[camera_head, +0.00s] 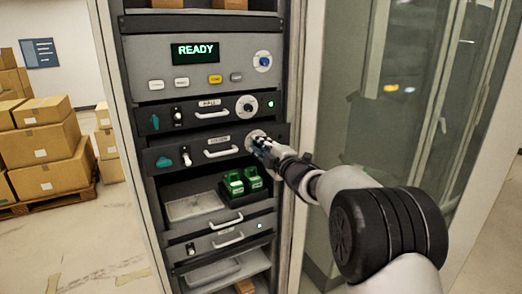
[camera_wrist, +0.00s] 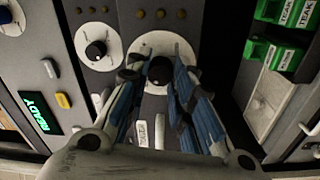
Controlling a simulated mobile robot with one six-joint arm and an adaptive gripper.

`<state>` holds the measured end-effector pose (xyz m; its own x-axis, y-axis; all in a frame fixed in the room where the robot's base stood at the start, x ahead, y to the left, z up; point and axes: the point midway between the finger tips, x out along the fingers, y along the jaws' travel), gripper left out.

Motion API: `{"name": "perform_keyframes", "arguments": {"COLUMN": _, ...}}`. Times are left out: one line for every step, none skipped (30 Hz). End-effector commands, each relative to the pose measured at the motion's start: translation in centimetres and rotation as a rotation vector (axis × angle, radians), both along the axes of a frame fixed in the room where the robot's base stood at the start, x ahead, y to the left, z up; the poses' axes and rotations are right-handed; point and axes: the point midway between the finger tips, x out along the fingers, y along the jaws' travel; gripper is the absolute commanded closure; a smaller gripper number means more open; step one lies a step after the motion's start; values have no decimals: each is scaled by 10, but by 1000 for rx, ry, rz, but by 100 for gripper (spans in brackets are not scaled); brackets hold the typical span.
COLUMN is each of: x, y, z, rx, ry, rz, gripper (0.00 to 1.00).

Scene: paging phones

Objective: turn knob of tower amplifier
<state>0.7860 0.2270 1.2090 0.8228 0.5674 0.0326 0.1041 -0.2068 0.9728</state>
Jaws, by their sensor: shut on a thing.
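The amplifier that my gripper (camera_head: 262,143) is at is the second drawer unit (camera_head: 203,158) below the READY panel; its small label is too blurred to read surely. It has a white handle, a switch and a dial plate (camera_head: 250,137) at its right end. In the wrist view, the black knob (camera_wrist: 160,70) sits on a round white dial (camera_wrist: 151,45) between the two blue-grey fingers of my gripper (camera_wrist: 161,78). The fingers are shut on the knob from both sides. In the head view the fingers hide most of the knob.
The HALL unit just above has its own knob (camera_head: 246,106), also in the wrist view (camera_wrist: 96,50), close beside my gripper. Green boxes (camera_head: 242,181) and an open tray (camera_head: 194,206) are below. A glass door (camera_head: 375,100) stands right of the rack.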

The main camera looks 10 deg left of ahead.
Motion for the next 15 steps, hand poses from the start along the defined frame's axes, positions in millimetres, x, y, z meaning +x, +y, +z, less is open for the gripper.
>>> {"name": "perform_keyframes", "arguments": {"x": 0, "y": 0, "z": 0, "rx": -34, "ry": -24, "rz": 0, "gripper": 100}}
{"name": "perform_keyframes", "arguments": {"x": 0, "y": 0, "z": 1, "rx": -58, "ry": -41, "rz": 0, "gripper": 100}}
{"name": "perform_keyframes", "arguments": {"x": 0, "y": 0, "z": 1, "rx": -90, "ry": -62, "rz": 0, "gripper": 100}}
{"name": "perform_keyframes", "arguments": {"x": 0, "y": 0, "z": 0, "rx": -114, "ry": -78, "rz": 0, "gripper": 100}}
{"name": "perform_keyframes", "arguments": {"x": 0, "y": 0, "z": 0, "rx": -138, "ry": -94, "rz": 0, "gripper": 100}}
{"name": "perform_keyframes", "arguments": {"x": 0, "y": 0, "z": 0, "rx": -169, "ry": -115, "rz": 0, "gripper": 100}}
{"name": "perform_keyframes", "arguments": {"x": 0, "y": 0, "z": 0, "rx": -193, "ry": -131, "rz": 0, "gripper": 100}}
{"name": "perform_keyframes", "arguments": {"x": 0, "y": 0, "z": 0, "rx": -217, "ry": -147, "rz": 0, "gripper": 100}}
{"name": "perform_keyframes", "arguments": {"x": 0, "y": 0, "z": 0, "rx": -249, "ry": -168, "rz": 0, "gripper": 100}}
{"name": "perform_keyframes", "arguments": {"x": 0, "y": 0, "z": 0, "rx": -272, "ry": -184, "rz": 0, "gripper": 100}}
{"name": "perform_keyframes", "arguments": {"x": 0, "y": 0, "z": 0, "rx": -295, "ry": -200, "rz": 0, "gripper": 100}}
{"name": "perform_keyframes", "arguments": {"x": 0, "y": 0, "z": 0, "rx": -326, "ry": -221, "rz": 0, "gripper": 100}}
{"name": "perform_keyframes", "arguments": {"x": 0, "y": 0, "z": 0, "rx": -349, "ry": -237, "rz": -1, "gripper": 100}}
{"name": "perform_keyframes", "arguments": {"x": 0, "y": 0, "z": 0, "rx": -373, "ry": -252, "rz": 0, "gripper": 100}}
{"name": "perform_keyframes", "arguments": {"x": 0, "y": 0, "z": 0, "rx": -404, "ry": -274, "rz": -1, "gripper": 100}}
